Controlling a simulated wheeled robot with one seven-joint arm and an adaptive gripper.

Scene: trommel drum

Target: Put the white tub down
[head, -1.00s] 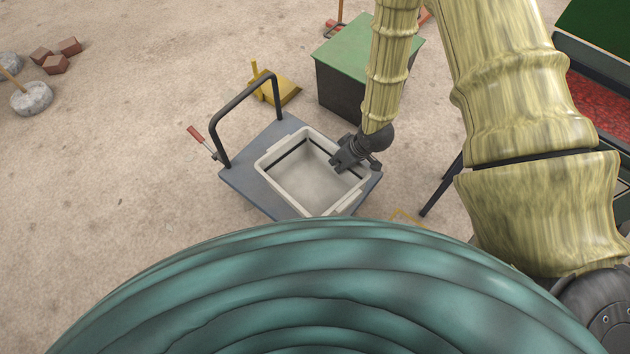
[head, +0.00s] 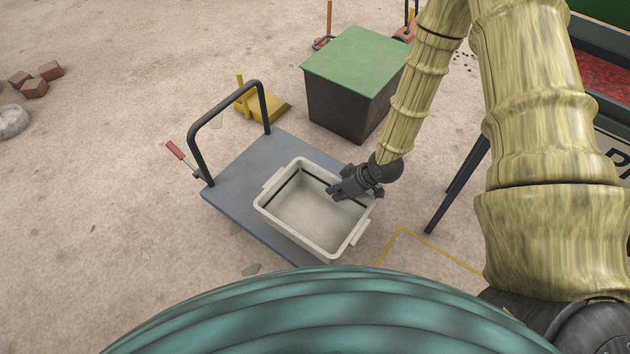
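The white tub (head: 345,243) is an open, empty-looking bin with a dark stripe along its inner wall. It shows over the blue-grey platform cart (head: 232,200) and covers the cart's right part. I cannot tell whether its base touches the platform or hangs above it. My gripper (head: 338,190) is at the tub's far right rim and appears closed on it. The fingertips are small and partly hidden against the rim. The tub looks about level.
A yellow floor outline (head: 402,231) lies to the right of the tub. A green-topped box (head: 355,62) stands behind, with a yellow object (head: 263,107) beside it. The cart's black handle (head: 190,135) rises at left. Dark legs (head: 456,185) stand at right. Open ground lies left.

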